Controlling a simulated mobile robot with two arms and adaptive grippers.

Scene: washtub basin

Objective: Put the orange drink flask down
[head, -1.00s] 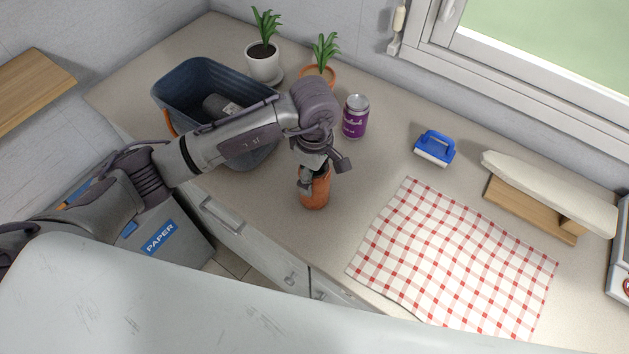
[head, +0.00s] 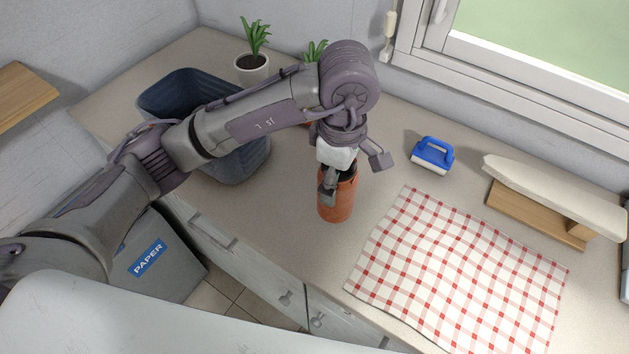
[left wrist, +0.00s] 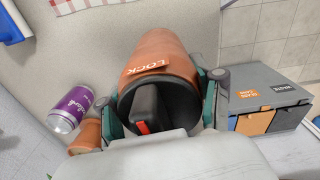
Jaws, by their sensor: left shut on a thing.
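The orange drink flask (head: 338,199) is upright in the head view, left of the checked cloth. Its top is dark, and "LOCK" shows on its orange side in the left wrist view (left wrist: 158,58). My left gripper (head: 330,186) is shut on the flask near its top, coming from above, with a finger on each side in the left wrist view. I cannot tell whether the flask's base touches the counter. My right gripper is in neither view.
A dark blue tub (head: 180,86) stands at the left, partly behind my arm. A red-checked cloth (head: 465,270) lies at the right. A blue brush (head: 432,152) and a small ironing board (head: 550,186) are behind it.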

